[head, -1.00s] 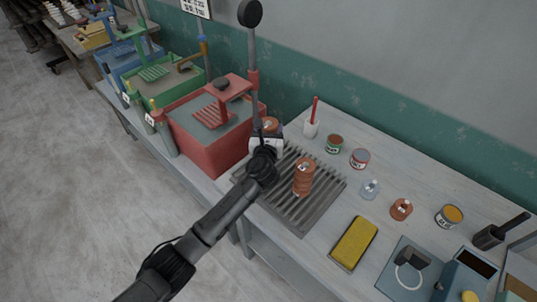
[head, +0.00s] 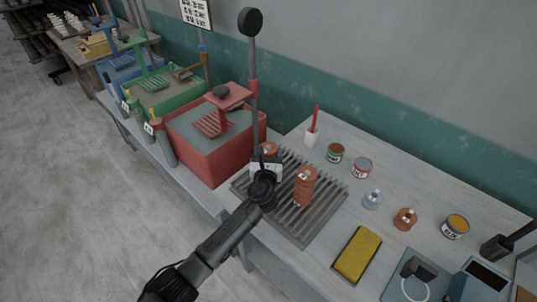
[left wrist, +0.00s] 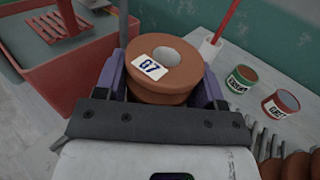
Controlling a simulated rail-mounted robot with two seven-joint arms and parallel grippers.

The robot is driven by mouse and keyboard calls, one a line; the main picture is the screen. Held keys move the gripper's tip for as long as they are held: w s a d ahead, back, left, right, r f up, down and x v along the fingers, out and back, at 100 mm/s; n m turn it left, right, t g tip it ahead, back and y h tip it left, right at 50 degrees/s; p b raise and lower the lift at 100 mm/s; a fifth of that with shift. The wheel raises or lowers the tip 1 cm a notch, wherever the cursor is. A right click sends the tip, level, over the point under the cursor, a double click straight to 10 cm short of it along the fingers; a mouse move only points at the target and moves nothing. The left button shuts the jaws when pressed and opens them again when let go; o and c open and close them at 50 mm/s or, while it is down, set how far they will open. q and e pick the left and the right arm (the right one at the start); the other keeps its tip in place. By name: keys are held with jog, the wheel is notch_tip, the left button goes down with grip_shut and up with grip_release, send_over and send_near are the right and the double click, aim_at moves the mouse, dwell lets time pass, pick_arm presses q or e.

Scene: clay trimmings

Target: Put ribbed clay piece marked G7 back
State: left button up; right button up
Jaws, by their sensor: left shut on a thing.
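The ribbed clay piece marked G7 (left wrist: 165,72) is orange-brown, with a round hole in its top and a white label. My left gripper (left wrist: 160,88) is shut on it, one finger on each side. In the head view the piece (head: 269,149) shows just beyond my left gripper (head: 267,158), over the back left part of the grey grooved rack (head: 325,211). I cannot tell whether it touches the rack. A taller ribbed clay piece (head: 305,183) with a white label stands on the rack, right of my gripper. My right gripper is out of view.
A red tub (head: 204,155) stands close left of my gripper, with green (head: 180,100) and blue tubs beyond. A white cup with a red stick (head: 312,138), tins (head: 361,168), a small bottle (head: 372,199), another clay piece (head: 405,219) and a yellow sponge (head: 357,254) lie right.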

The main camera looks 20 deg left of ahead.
pick_arm(q)
jog(key=o, duration=0.8)
jog(key=shift+f, duration=0.15)
jog(key=o, duration=0.5)
jog(key=shift+s+r, duration=0.1)
jog(key=shift+r, duration=0.15)
jog(key=shift+s+d, duration=0.1)
jog(key=shift+s, duration=0.25)
jog(key=p+v, duration=0.2)
jog(key=v, duration=0.9)
jog(key=shift+s+f, duration=0.1)
